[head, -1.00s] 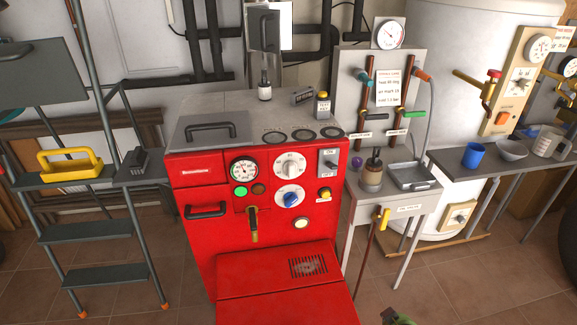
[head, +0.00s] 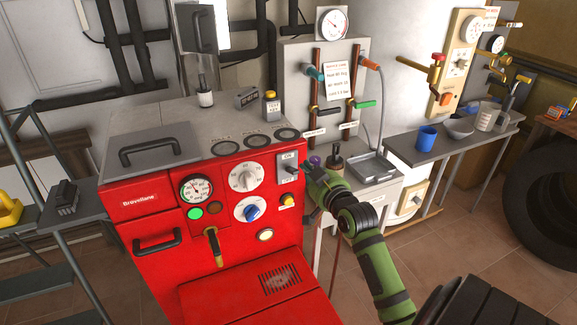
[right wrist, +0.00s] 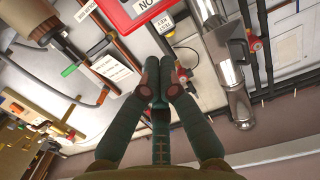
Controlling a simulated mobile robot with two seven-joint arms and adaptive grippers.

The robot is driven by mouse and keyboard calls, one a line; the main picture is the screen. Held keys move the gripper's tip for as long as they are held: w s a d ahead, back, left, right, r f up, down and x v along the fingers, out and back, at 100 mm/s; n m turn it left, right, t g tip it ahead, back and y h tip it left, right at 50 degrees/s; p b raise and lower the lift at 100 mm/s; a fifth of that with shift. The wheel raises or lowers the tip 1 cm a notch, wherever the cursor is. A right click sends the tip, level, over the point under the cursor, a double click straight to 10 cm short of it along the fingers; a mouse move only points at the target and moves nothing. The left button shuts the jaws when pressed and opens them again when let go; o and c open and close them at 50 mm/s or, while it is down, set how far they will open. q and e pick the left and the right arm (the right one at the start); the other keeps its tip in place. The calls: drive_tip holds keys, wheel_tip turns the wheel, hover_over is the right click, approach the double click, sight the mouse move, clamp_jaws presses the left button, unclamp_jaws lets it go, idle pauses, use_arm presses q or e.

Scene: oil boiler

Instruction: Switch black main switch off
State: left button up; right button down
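The main switch (head: 287,167) is a grey plate with a small dark lever at the upper right of the red boiler front (head: 150,208). It carries a label at its top and another at its bottom. The lever's exact position is too small to tell. My right gripper (head: 309,178), green and dark, is just right of the plate in the head view, with no clear contact. In the right wrist view its fingertips (right wrist: 160,88) are together with nothing between them. Part of a red panel (right wrist: 135,10) shows at the top there. My left gripper is not in view.
A blue-white dial (head: 249,209) and a yellow button (head: 287,201) sit below and left of the switch. A small table with a metal tray (head: 371,167) and a dark pot stands behind my gripper. A blue mug (head: 427,138) stands on the shelf to the right.

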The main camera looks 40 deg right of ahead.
hover_over(292, 170)
drive_tip(key=shift+d+f, duration=0.15)
drive_tip(key=shift+f, duration=0.3)
drive_tip(key=f, duration=0.3)
drive_tip(key=shift+s, duration=0.25)
drive_tip(key=shift+s+f, duration=0.25)
drive_tip(key=shift+f, duration=0.2)
